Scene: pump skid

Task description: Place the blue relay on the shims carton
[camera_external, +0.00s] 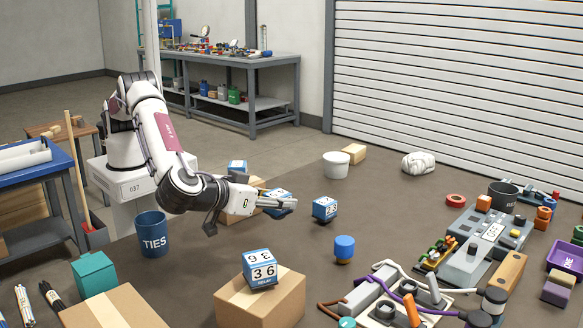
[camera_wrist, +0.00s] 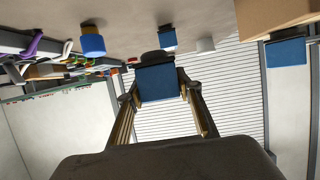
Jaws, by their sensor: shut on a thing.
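My gripper (camera_external: 288,205) is shut on a blue relay (camera_external: 278,194), a blue and white block with printed digits, held above the dark surface. The wrist view shows this blue relay (camera_wrist: 158,83) between the fingers. Another relay (camera_external: 324,208) stands on the surface to the right. One relay (camera_external: 262,270) sits on a front carton (camera_external: 255,308), and another (camera_external: 237,166) is by a carton (camera_external: 254,184) behind my gripper. A further carton (camera_external: 110,308) is at lower left. No shims label is readable, so I cannot tell which carton is the shims carton.
A blue TIES cup (camera_external: 153,234) and a teal box (camera_external: 94,273) stand at left. A blue-topped knob (camera_external: 344,249) stands front centre. A white bucket (camera_external: 336,164) is at the back. Panels and parts crowd the right. The surface right of my gripper has free room.

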